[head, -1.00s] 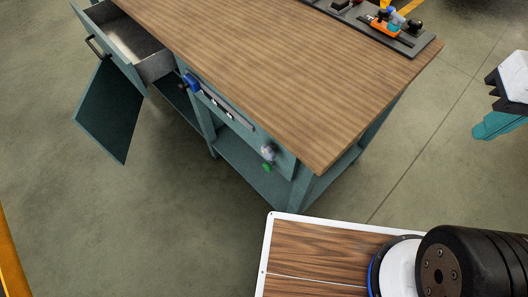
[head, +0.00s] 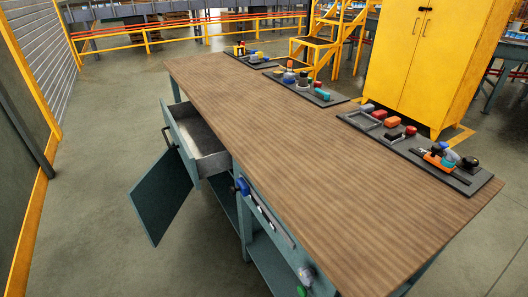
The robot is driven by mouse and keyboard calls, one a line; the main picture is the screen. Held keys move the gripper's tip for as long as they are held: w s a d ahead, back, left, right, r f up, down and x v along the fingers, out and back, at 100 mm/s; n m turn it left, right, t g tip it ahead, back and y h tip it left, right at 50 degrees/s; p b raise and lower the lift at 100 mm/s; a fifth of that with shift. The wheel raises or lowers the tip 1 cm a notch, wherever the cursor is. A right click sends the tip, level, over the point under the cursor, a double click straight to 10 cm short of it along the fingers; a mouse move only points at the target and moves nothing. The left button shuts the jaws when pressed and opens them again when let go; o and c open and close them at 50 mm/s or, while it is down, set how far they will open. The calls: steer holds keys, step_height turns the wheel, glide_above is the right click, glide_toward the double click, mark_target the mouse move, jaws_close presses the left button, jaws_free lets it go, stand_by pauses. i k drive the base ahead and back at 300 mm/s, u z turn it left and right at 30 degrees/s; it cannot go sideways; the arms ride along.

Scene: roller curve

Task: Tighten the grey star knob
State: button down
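A small light grey knob (head: 307,273) is on the front panel of the workbench, low in the head view near the bottom edge. It looks like the grey star knob, but it is too small to tell its lobes or how tight it sits. A green knob (head: 302,290) is just below it, at the picture's edge. A blue knob or handle (head: 242,186) is further left on the same front, at the other end of a dark slotted strip (head: 268,215). My gripper is not in view.
The wooden benchtop (head: 300,150) is mostly bare, with dark tool trays (head: 420,150) along its far edge. An open drawer (head: 203,140) and a hanging teal door (head: 160,197) stick out at left. Clear floor (head: 90,230) lies left. A yellow cabinet (head: 425,60) stands behind.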

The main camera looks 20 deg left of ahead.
mark_target(306, 275)
steer(key=z, duration=0.45)
steer(key=k, duration=0.9)
steer(key=u, duration=0.5)
